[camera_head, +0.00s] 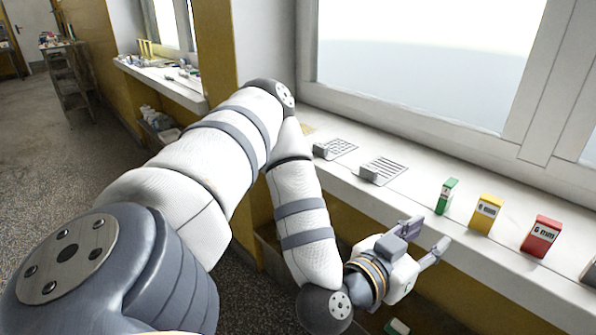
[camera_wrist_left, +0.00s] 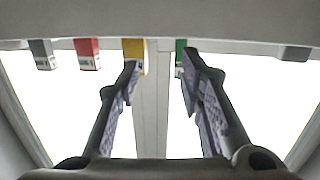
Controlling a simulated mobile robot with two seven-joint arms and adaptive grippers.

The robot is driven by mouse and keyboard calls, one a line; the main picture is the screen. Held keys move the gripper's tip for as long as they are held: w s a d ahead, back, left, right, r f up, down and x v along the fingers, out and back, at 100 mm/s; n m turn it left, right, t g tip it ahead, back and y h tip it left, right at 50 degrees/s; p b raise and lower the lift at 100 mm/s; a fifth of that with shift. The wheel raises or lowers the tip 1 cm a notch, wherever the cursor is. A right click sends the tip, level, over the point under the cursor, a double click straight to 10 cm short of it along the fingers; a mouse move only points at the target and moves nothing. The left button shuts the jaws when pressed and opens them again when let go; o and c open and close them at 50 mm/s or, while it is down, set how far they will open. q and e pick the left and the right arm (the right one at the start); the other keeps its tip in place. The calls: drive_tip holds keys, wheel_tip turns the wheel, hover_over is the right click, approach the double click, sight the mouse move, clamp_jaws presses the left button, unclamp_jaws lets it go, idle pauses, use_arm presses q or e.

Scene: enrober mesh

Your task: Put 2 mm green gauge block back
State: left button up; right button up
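The small green gauge block (camera_head: 446,195) stands upright on the white window sill, left of the yellow block. Its label is too small to read. It also shows in the left wrist view (camera_wrist_left: 181,57), which looks upside down, close beside one fingertip. My left gripper (camera_head: 427,236) is open in front of the sill's front edge, below and left of the yellow block, with its fingers pointing toward the sill. In the wrist view the left gripper (camera_wrist_left: 160,65) has nothing between its fingers. My right gripper is not in view.
On the sill (camera_head: 480,262) stand a yellow block (camera_head: 485,213), a red "6 mm" block (camera_head: 541,236) and a grey block (camera_head: 590,273). Two slotted plates (camera_head: 384,171) (camera_head: 342,148) with grey blocks lie further left. A green-and-white item (camera_head: 397,327) lies low beneath the gripper. The window stands behind.

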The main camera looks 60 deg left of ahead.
use_arm(q)
drive_tip(key=s+d+f+m+g+h, duration=0.1)
drive_tip(key=s+d+f+g+h, duration=0.3)
drive_tip(key=f, duration=0.4)
drive_tip(key=s+d+f+m+g+h, duration=0.1)
drive_tip(key=s+d+f+m+g, duration=0.15)
drive_tip(key=s+d+f, duration=0.4)
drive_tip(key=s+a+f+g+y, duration=0.1)
drive_tip(key=s+a+f+g, duration=0.1)
drive_tip(key=s+f+g, duration=0.2)
drive_tip(key=s+a+f+n+g, duration=0.1)
drive_tip(key=s+f+g, duration=0.3)
drive_tip(key=s, duration=0.7)
drive_tip(key=s+a+f+n+g+y, duration=0.1)
drive_tip(key=s+a+f+g, duration=0.2)
drive_tip(key=s, duration=0.5)
drive_tip(key=shift+f+g+y, duration=0.3)
drive_tip(key=shift+f+g, duration=0.1)
drive_tip(key=shift+g, duration=0.35)
